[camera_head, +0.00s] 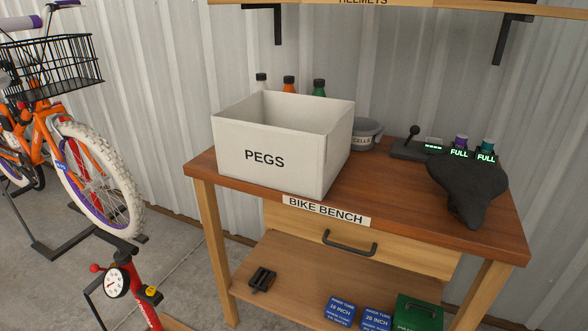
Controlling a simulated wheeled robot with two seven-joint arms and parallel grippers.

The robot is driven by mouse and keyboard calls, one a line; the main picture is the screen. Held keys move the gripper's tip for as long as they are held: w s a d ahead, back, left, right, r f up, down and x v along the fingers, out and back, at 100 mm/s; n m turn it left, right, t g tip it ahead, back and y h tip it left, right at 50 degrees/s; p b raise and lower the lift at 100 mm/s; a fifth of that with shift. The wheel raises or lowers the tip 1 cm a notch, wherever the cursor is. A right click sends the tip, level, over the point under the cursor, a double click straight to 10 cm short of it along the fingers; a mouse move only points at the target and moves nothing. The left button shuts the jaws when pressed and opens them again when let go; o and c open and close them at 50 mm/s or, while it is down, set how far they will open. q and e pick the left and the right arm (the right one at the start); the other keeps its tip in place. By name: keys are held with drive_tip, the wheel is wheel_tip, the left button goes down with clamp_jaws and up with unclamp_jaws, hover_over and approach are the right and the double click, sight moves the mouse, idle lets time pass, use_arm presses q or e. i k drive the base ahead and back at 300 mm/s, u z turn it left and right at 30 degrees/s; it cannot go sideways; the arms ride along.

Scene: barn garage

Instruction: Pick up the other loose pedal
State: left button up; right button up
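One black pedal (262,279) lies on the lower shelf (296,275) of the bike bench, near the shelf's left front part. No second loose pedal shows. Neither of my grippers is in view. The inside of the white PEGS box (265,158) on the bench top is mostly hidden by its front wall.
Blue inner tube boxes (340,310) and a green box (417,312) stand right on the lower shelf. A drawer (350,243) is shut above it. A black saddle (470,185) and a grey cells tub (366,136) are on top. An orange bike (60,140) and red pump (135,290) stand left.

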sight(272, 274)
drive_tip(key=z, duration=2)
drive_tip(key=k, duration=1.7)
drive_tip(key=u, duration=2.3)
drive_tip(key=i, duration=0.5)
